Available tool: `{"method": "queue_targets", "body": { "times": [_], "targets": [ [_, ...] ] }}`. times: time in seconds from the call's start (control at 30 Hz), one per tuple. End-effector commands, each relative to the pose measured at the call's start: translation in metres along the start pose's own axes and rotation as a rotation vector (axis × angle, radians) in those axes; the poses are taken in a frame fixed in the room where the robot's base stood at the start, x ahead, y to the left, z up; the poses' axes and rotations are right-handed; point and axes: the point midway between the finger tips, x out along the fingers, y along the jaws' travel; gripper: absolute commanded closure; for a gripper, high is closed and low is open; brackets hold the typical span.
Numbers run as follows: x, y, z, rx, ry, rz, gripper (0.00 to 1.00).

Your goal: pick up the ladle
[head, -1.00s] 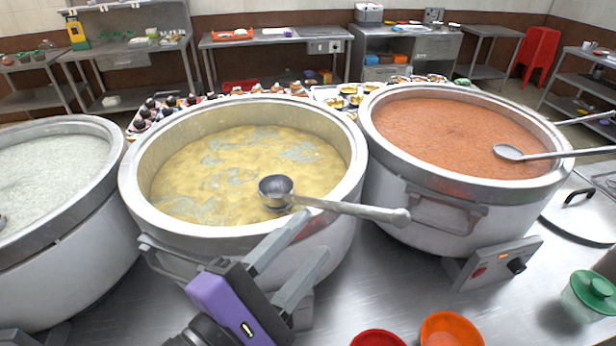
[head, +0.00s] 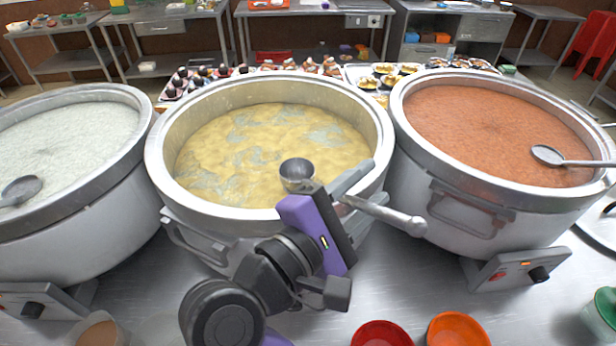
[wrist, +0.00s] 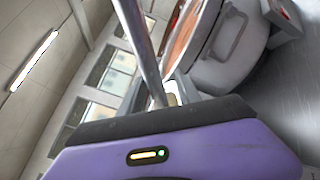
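The ladle has a small metal bowl (head: 298,172) at the yellow congee in the middle pot (head: 166,180). Its grey handle (head: 395,216) slants down to the right, over the pot's front rim. My gripper (head: 372,172), purple and black with grey fingers, is at the handle, between the bowl and the handle's end. The fingers overlap the handle and partly hide it; whether they are closed on it is unclear. In the wrist view, a metal rod (wrist: 142,45), likely the handle, runs up from the purple gripper body.
A pot of white congee (head: 70,215) stands left, with another ladle (head: 22,188). A pot of orange congee (head: 400,165) stands right, with a third ladle (head: 550,156). Red (head: 382,335) and orange (head: 456,330) bowls sit in front. Trays of food lie behind the pots.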

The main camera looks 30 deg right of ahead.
Motion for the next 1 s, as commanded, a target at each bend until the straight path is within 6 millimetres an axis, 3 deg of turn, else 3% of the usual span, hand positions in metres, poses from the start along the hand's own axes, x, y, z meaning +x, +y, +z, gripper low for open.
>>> {"method": "queue_targets", "body": {
  "times": [0.17, 0.37, 0.4, 1.0],
  "targets": [
    [0.0, -0.0002, -0.0001, 0.001, 0.0, 0.0, 0.6],
    [-0.0002, -0.0002, -0.0001, 0.001, 0.0, 0.0, 0.98],
    [-0.0002, -0.0002, -0.0001, 0.001, 0.0, 0.0, 1.0],
    [-0.0005, -0.0002, -0.0001, 0.001, 0.001, 0.0, 1.0]
  ]
}}
